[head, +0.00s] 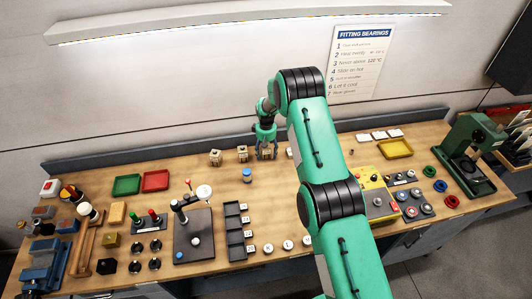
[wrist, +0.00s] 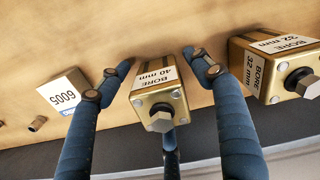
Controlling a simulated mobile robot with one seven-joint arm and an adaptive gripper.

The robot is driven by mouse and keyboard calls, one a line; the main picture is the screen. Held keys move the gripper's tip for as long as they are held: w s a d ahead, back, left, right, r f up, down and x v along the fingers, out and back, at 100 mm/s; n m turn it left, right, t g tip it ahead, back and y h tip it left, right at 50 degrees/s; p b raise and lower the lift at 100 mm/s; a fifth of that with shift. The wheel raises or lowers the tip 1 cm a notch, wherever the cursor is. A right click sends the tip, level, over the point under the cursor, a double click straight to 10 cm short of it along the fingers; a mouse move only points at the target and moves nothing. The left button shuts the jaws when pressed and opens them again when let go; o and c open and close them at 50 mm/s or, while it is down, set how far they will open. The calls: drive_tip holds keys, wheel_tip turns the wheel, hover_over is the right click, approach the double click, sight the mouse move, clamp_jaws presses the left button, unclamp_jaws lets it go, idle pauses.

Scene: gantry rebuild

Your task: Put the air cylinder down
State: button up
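The air cylinder labelled "BORE 40 mm" (wrist: 158,97) is a brass-coloured block with a hex end. It sits between the fingers of my gripper (wrist: 161,62) in the wrist view. The two front fingers stand apart from its sides, with bare wood visible in the gaps. A third finger shows beyond its hex end; contact there cannot be told. The cylinder appears to rest on the bench. In the head view my gripper (head: 266,146) is low over this cylinder (head: 267,154) at the back of the bench, partly covering it.
A "BORE 32 mm" cylinder (wrist: 279,67) stands close on the right in the wrist view. A white box marked 6005 (wrist: 64,92) lies left. Similar blocks (head: 242,154) line the bench back. A blue-topped container (head: 247,175) stands in front. Bare wood (head: 275,200) lies nearer.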

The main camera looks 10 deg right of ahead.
drive_tip(key=shift+r, duration=0.2)
drive_tip(key=shift+r+b, duration=0.95)
drive_tip(key=shift+r, duration=5)
